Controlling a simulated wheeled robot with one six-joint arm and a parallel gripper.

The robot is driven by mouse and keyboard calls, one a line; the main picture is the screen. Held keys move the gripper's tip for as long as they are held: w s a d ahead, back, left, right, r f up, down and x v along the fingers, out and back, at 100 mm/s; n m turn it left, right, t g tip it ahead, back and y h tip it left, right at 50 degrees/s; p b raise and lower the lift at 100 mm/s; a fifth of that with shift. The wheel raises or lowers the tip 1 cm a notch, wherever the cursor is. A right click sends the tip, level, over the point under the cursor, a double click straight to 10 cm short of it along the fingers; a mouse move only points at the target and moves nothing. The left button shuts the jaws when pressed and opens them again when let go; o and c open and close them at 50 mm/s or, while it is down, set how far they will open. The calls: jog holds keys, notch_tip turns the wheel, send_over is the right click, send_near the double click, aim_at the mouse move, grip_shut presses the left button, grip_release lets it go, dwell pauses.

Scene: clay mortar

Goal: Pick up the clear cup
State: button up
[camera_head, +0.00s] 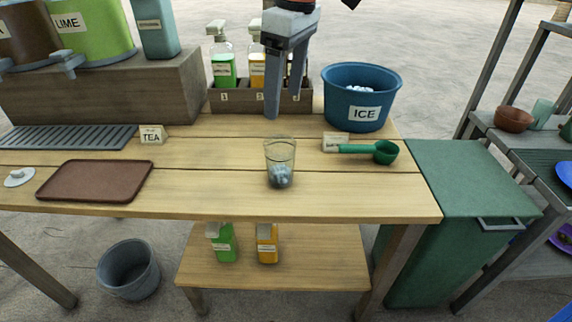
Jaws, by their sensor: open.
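The clear cup (280,161) stands upright on the wooden table, near its front edge and right of the middle. Its lower part holds bluish-grey pieces that look like ice. My gripper (285,112) is above and behind the cup in the picture, pointing down, with its fingers apart and nothing between them. The gripper and the cup appear apart. The gripper hides part of the bottle rack behind it.
A blue ICE bucket (349,112) and a green scoop (384,152) are right of the cup. A bottle rack (229,101) stands behind. A TEA sign (153,134) and brown tray (97,181) are left. Table between tray and cup is clear.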

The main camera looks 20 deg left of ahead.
aim_at(278, 158)
jog(key=f, duration=0.4)
jog(key=a+f, duration=0.1)
jog(key=f, duration=0.7)
jog(key=shift+w+a, duration=0.1)
jog(key=shift+a, duration=0.2)
jog(key=shift+w+f, duration=0.15)
jog(key=shift+f, duration=1.15)
jog(key=shift+w+f, duration=0.1)
jog(key=shift+f, duration=1.2)
jog(key=c, duration=1.2)
